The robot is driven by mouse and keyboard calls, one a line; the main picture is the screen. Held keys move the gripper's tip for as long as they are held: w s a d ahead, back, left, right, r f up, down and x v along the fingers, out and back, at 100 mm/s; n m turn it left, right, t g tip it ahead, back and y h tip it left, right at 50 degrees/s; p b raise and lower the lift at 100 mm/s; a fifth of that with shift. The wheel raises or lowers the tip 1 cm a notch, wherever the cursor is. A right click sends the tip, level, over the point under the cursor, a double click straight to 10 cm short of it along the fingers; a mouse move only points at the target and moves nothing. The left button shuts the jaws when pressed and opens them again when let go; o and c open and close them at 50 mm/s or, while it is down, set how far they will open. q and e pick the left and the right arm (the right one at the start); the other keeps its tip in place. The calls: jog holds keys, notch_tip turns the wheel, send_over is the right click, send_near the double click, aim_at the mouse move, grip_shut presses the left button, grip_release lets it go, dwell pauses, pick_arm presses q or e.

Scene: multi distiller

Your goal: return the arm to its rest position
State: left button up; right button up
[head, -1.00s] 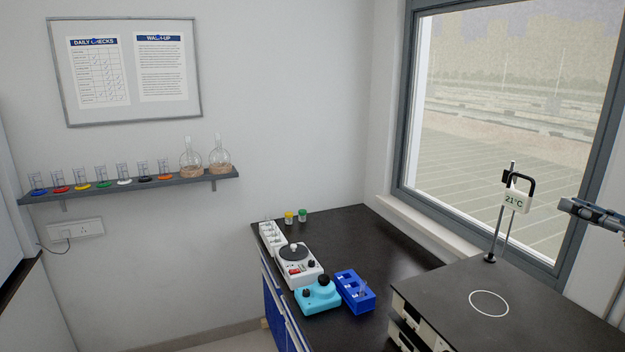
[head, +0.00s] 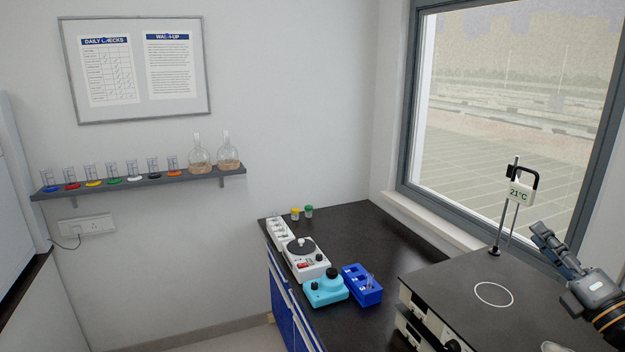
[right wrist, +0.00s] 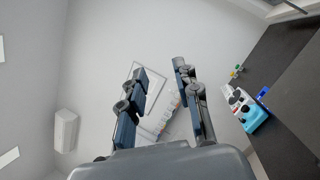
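My right gripper (head: 549,243) is at the right edge of the head view, raised above the dark raised platform (head: 455,276) near the window. In the right wrist view its two fingers (right wrist: 158,78) stand apart with nothing between them but the distant wall and framed board. The gripper touches nothing that I can see. My left gripper is in neither view.
A stand with a 21°C display (head: 520,193) rises close left of the gripper. The black bench (head: 395,236) holds a white device (head: 305,262), a turquoise device (head: 325,289) and a blue rack (head: 362,286). A wall shelf (head: 140,183) carries glassware.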

jog(key=s+a+f+m+g+h, duration=0.2)
jog(key=s+f+m+g+h, duration=0.25)
jog(key=f+m, duration=0.65)
jog(key=s+a+f+m+g+h, duration=0.25)
jog(key=s+f+m+h, duration=0.3)
jog(key=f+m, duration=0.6)
jog(key=s+a+f+m+g+y, duration=0.25)
jog(key=s+a+f+g, duration=0.25)
jog(key=s+a+f, duration=0.45)
jog(key=s+a+f+m+g+y, duration=0.1)
jog(key=s+a+f+g+y, duration=0.2)
jog(key=s+a+f+g, duration=0.65)
jog(key=s+d+f+t+b, duration=0.1)
jog(key=s+f+b, duration=0.1)
jog(key=f, duration=1.2)
jog(key=s+d+f+t+b, duration=0.1)
jog(key=s+f+t+b, duration=0.1)
jog(key=f, duration=1.1)
pick_arm(q)
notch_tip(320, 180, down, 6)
jog(key=b, duration=0.2)
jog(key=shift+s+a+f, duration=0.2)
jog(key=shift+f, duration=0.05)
pick_arm(e)
jog(key=s+d+f+g, duration=0.1)
jog(key=s+d+f, duration=0.2)
jog(key=s+f, duration=1.3)
notch_tip(320, 180, down, 2)
jog(key=shift+s+f+g, duration=0.2)
jog(key=shift+s+g, duration=0.15)
